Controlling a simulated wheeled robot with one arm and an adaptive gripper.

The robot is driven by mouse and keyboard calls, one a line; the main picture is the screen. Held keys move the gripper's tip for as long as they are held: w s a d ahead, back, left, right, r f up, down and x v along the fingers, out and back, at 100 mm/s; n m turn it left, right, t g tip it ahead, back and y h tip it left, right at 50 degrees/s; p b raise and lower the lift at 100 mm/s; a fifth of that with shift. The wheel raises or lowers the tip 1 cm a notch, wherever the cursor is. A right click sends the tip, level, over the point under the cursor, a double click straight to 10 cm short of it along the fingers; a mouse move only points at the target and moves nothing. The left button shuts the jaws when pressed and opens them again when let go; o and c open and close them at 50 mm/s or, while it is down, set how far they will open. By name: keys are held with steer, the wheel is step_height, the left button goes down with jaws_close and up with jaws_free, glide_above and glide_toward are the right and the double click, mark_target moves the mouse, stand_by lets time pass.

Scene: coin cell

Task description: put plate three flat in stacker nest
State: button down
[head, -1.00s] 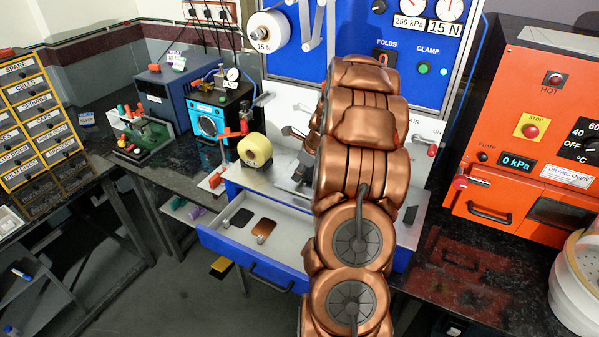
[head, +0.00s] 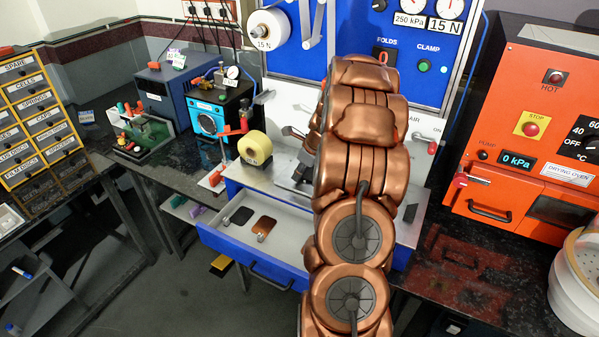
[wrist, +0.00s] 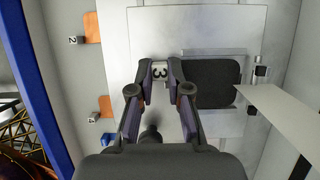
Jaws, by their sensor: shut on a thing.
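Plate three is a dark, rounded rectangular plate (wrist: 212,84) with a pale tab marked 3 (wrist: 160,73), in the wrist view. My gripper (wrist: 160,68) is shut on that tab, one finger on each side, and the plate extends to the right of the fingers. The plate lies over a pale grey metal block (wrist: 195,22) that looks like the stacker nest, with small dark posts (wrist: 260,71) near its right side. I cannot tell whether the plate touches the surface under it. In the head view my copper-coloured arm hides the plate and the nest.
A blue-fronted open drawer (head: 225,242) holds a dark plate (head: 242,216) and a copper plate (head: 264,226). Orange plates with number tabs (wrist: 92,27) show at left in the wrist view. A pale flat bar (wrist: 285,118) reaches in from the right, close to the plate.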

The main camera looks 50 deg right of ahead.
steer(key=shift+f, duration=0.3)
stand_by(0.5)
steer(key=c, duration=1)
jaws_free()
steer(key=shift+c, duration=0.2)
steer(key=shift+r, duration=0.1)
steer(key=v, duration=1.1)
steer(key=shift+s+r, duration=0.2)
steer(key=shift+r, duration=0.15)
